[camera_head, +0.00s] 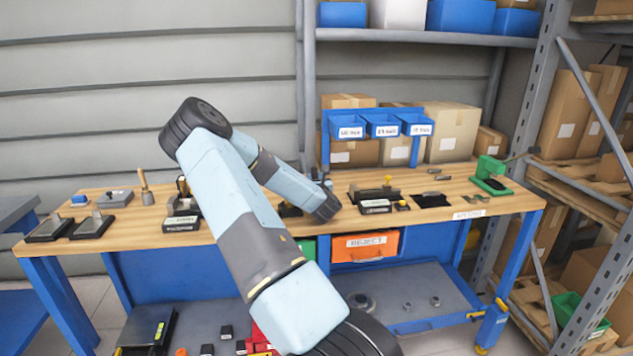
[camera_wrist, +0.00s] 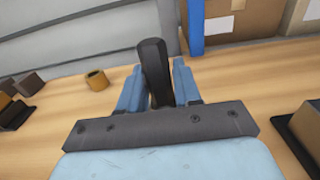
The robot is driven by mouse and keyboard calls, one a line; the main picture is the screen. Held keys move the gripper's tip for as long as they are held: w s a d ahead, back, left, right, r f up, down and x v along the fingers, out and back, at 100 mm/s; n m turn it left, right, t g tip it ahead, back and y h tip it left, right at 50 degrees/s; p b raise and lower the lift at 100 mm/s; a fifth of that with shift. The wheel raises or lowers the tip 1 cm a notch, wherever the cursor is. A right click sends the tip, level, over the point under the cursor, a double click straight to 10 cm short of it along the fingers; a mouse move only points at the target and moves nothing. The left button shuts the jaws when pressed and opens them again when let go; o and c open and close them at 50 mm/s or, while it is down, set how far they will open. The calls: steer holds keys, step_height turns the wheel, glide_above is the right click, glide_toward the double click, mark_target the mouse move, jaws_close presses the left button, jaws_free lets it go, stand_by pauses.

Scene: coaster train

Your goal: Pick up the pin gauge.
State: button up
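A dark, many-sided upright handle (camera_wrist: 153,62), probably the pin gauge, stands between the two blue fingers of my gripper (camera_wrist: 158,82) in the wrist view. It leans slightly in that picture and its top rises above the fingertips. The fingers lie close along both sides of it; I cannot tell whether they press on it. Its lower end is hidden by my gripper's dark palm plate. In the head view my arm covers the middle of the wooden workbench (camera_head: 130,236), and the gripper's grip on the handle cannot be made out there.
A brass-coloured ring (camera_wrist: 97,80) stands left of my gripper, with small dark blocks (camera_wrist: 28,84) farther left. A blue bin rack (camera_head: 383,126) and cardboard boxes (camera_head: 452,130) stand behind. A green press (camera_head: 490,172) is at the bench's right end. An orange reject bin (camera_head: 365,247) hangs below.

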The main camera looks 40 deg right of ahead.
jaws_close()
steer(key=shift+r, duration=0.1)
